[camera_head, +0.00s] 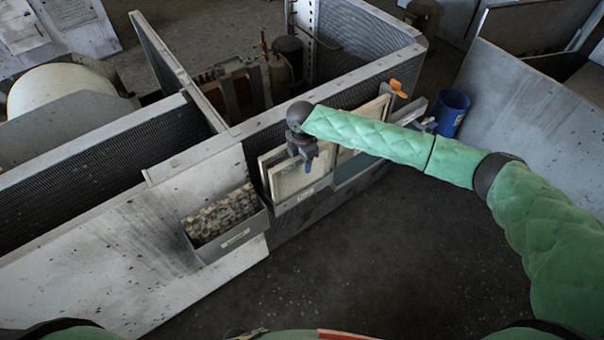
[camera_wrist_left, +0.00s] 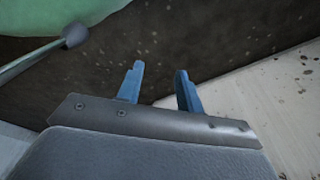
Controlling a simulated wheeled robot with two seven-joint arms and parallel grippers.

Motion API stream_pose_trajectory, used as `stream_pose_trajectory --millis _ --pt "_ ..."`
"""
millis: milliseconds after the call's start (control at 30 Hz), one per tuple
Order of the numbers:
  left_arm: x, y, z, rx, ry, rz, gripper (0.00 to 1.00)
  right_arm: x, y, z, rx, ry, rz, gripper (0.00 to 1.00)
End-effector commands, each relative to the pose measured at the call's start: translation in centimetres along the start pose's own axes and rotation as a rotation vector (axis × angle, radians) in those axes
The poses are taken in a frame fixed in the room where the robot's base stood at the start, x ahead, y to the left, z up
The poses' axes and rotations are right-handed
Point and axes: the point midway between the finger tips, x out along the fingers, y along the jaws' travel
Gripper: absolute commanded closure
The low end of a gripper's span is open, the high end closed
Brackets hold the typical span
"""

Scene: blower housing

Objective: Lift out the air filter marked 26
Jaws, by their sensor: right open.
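Flat pale filter panels stand in a rack on the side of the grey housing. The front one (camera_head: 288,184) has a cream face, a light frame and a small label below it. Another pale panel (camera_head: 374,110) stands to its right, partly hidden by my right arm. I cannot read the number 26 on any of them. My right gripper (camera_head: 308,166) points down at the top edge of the front panel; it is open, and I cannot tell whether it touches the panel. My left gripper (camera_wrist_left: 158,86) is open and empty in the left wrist view.
A grey bin (camera_head: 262,222) of mottled material hangs left of the filters. An orange-handled thing (camera_head: 398,88) and a blue bucket (camera_head: 452,112) are at the right. The dark floor (camera_head: 400,260) in front is clear. A pale speckled surface (camera_wrist_left: 275,100) lies right of my left gripper.

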Motion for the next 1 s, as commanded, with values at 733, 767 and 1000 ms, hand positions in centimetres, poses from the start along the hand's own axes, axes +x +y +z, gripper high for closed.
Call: stream_pose_trajectory --millis 733,767,1000 --pt "0.9 -0.5 1.3 0.005 0.008 -0.005 0.64 1.7 -0.1 0.0 0.0 0.0 -0.001 1.0" --pt "0.9 -0.5 1.3 0.004 0.008 -0.006 0.64 1.7 -0.1 0.0 0.0 0.0 -0.001 1.0" --pt "0.9 -0.6 1.4 0.004 0.006 -0.006 0.64 1.7 0.0 0.0 0.0 0.0 0.0 1.0"
